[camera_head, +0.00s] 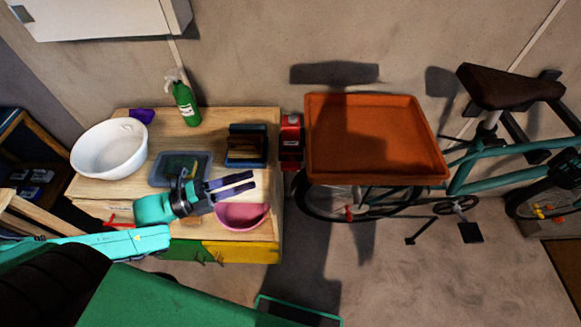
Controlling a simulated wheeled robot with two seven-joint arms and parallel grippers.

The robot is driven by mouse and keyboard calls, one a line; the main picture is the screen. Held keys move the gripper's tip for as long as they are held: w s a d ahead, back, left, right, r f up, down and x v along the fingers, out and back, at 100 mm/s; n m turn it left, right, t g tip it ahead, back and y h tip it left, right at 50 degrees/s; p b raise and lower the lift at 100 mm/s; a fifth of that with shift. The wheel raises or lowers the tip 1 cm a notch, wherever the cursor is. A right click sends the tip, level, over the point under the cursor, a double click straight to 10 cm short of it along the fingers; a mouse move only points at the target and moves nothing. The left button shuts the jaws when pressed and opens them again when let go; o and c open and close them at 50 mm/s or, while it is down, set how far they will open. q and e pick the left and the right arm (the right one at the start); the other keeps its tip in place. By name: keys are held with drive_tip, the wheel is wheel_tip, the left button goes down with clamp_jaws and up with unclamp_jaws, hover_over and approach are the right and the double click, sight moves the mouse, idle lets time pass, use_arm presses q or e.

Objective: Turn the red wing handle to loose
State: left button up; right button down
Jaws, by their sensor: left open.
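I cannot clearly make out a red wing handle. A small red part (118,221) shows at the wooden cabinet's front left, partly hidden by my left arm; its shape is too small to tell. Another small red part (348,213) shows low by the bicycle wheel, below the orange tray. My left gripper (252,181) is open and empty, its dark fingers pointing right above the cabinet top, near the pink bowl (241,215). It is apart from both red parts in the picture. My right gripper is not in view.
The wooden cabinet (228,119) bears a white basin (108,148), a green spray bottle (186,103), a grey tray (160,170) and a dark rack (246,146). A red device (290,136) stands beside it. An orange tray (371,176) and a teal bicycle (471,165) are right.

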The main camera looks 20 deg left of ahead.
sight(291, 165)
use_arm(q)
drive_tip(key=b+x, duration=0.2)
drive_tip(key=x, duration=1)
drive_tip(key=shift+d, duration=0.15)
drive_tip(key=shift+c, duration=0.3)
clamp_jaws()
